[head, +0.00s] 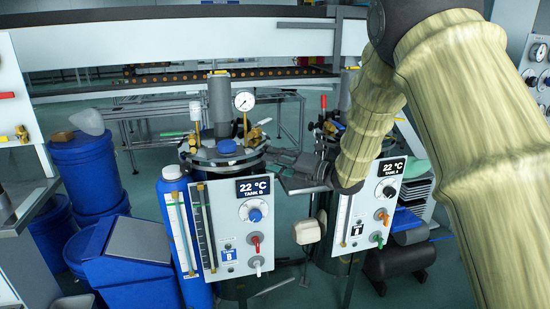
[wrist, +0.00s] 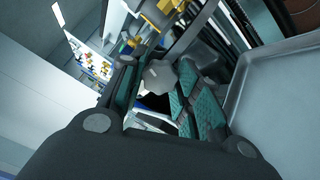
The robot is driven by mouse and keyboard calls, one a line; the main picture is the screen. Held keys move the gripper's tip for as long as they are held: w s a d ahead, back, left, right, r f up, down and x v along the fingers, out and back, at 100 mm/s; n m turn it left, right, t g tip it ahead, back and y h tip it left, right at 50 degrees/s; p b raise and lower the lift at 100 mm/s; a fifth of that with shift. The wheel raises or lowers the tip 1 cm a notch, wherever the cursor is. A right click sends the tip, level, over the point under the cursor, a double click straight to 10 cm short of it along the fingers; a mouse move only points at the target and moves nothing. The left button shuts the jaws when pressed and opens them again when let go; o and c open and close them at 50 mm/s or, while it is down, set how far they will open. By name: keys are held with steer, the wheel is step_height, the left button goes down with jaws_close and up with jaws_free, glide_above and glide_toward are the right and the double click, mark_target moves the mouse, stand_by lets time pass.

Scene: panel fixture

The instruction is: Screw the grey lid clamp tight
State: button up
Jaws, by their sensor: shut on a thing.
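The tank labelled TANK B (head: 251,188) stands upright in the middle of the head view, with its round lid (head: 205,153) on top. My gripper (head: 272,158) reaches in from the right at the lid's right edge. In the wrist view my gripper (wrist: 155,78) has its teal-padded fingers on either side of a grey faceted knob, the grey lid clamp (wrist: 158,75), and is shut on it. In the head view the clamp is hidden by the gripper, and I cannot tell how tight it is.
A pressure gauge (head: 244,101), a grey cylinder (head: 220,97) and a blue cap (head: 226,146) stand up from the lid. A second tank's panel (head: 369,205) stands close on the right, below my arm. Blue drums (head: 85,165) stand at the left.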

stand_by(0.4)
steer(key=o, duration=1)
steer(key=v, duration=1.2)
